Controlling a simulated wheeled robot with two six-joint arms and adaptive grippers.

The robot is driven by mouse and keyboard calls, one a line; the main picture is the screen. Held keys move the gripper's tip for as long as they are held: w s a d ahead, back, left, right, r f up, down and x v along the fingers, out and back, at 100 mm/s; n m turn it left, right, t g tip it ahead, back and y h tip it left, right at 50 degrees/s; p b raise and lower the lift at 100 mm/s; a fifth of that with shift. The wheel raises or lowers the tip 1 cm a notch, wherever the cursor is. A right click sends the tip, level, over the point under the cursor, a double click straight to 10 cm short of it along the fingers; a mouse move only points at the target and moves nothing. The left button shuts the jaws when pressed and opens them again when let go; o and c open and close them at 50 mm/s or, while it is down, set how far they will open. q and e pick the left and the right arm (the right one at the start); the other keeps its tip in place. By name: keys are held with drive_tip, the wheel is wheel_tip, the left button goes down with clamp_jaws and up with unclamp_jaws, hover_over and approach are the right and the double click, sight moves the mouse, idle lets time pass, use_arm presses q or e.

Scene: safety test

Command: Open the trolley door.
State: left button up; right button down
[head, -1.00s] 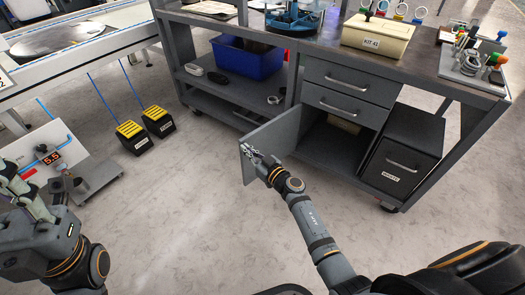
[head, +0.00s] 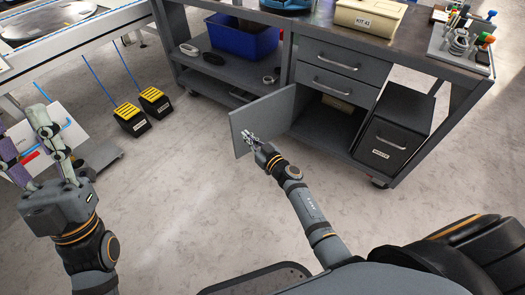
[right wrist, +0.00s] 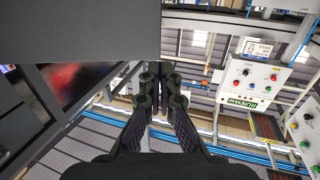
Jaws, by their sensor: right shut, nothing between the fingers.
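The trolley (head: 300,40) is a dark grey workbench with drawers. Its grey door (head: 262,118) stands swung out to the left, and the compartment behind it (head: 322,122) is open and dark. My right gripper (head: 249,136) is shut and empty at the door's face, close to its free edge. In the right wrist view the fingers (right wrist: 160,75) are together at the lower corner of a dark panel (right wrist: 80,30), which looks like the door. Whether they touch it is unclear. My left gripper (head: 22,122) is at the left, empty, fingers apart.
A small box (head: 337,103) lies in the compartment. A dark bin (head: 388,150) stands beside it. A blue crate (head: 243,38) is on the left shelf. Pedals (head: 132,118) and a white panel (head: 62,125) stand left. The floor in front is clear.

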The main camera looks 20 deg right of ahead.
use_arm(q)
drive_tip(key=w+f+n+g+y+p, duration=0.1)
drive_tip(key=w+f+g+y, duration=0.1)
drive_tip(key=w+f+g, duration=0.3)
drive_tip(key=w+f+n+g+y+p, duration=0.1)
drive_tip(key=w+f+g, duration=0.4)
drive_tip(key=f, duration=0.8)
drive_tip(key=shift+a+f+n+y, duration=0.35)
drive_tip(key=shift+n+y, duration=0.45)
drive_tip(key=shift+y, duration=0.2)
use_arm(e)
drive_tip(key=v, duration=0.8)
use_arm(q)
drive_tip(key=shift+w, duration=0.1)
use_arm(e)
drive_tip(key=shift+s+a, duration=0.1)
